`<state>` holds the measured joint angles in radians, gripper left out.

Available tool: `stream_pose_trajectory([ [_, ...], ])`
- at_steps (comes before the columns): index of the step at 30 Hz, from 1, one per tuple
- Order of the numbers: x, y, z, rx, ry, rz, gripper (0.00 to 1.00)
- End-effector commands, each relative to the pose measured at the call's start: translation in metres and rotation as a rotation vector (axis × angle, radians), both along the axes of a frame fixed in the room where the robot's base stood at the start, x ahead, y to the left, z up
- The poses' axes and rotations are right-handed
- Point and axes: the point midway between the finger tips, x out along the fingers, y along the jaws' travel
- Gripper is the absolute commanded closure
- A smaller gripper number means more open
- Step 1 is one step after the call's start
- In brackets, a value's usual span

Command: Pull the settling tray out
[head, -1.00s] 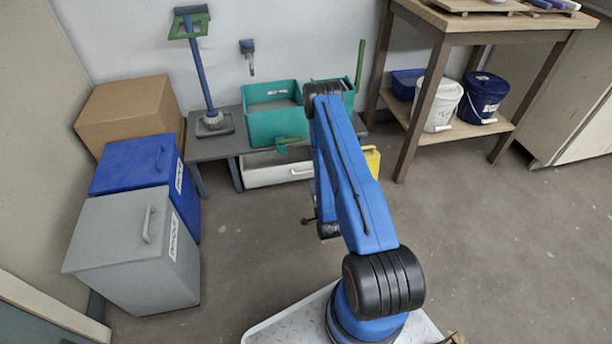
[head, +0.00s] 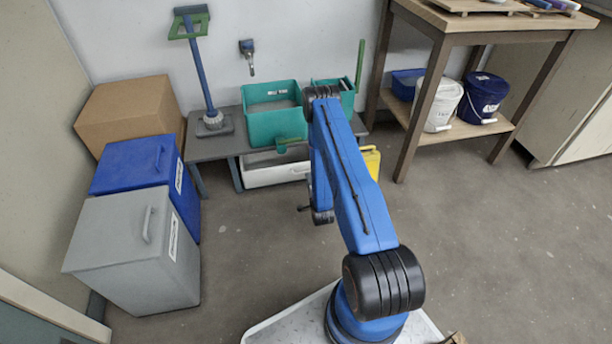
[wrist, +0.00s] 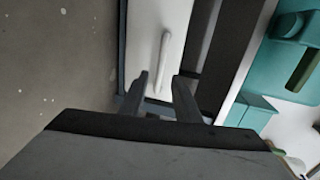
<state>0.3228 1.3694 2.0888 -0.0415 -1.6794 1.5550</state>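The settling tray (head: 262,176) is a white drawer-like tray under the low grey table, below the teal tubs. In the wrist view its white front (wrist: 142,40) carries a pale bar handle (wrist: 162,62). My gripper (wrist: 160,78) is open, with its two dark fingers apart. In the picture the fingertips lie on either side of the handle's lower end; I cannot tell how close they are in depth. In the head view my blue arm hides the tray's right end and the gripper's fingers.
Teal tubs (head: 277,127) stand on the low table (head: 207,149). A yellow container (head: 371,163) stands right of the tray. Grey (head: 118,250) and blue (head: 128,165) lidded bins stand at the left. The floor in front of the tray is clear.

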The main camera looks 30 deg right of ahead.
Motion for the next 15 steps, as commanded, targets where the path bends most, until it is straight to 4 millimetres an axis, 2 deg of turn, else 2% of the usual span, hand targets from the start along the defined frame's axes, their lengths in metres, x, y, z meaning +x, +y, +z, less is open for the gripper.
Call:
stream_pose_trajectory([
  [6, 0.034, -0.01, -0.007, -0.001, -0.002, 0.0, 0.7],
  [15, 0.055, -0.016, -0.012, 0.0, 0.0, 0.0, 0.7],
])
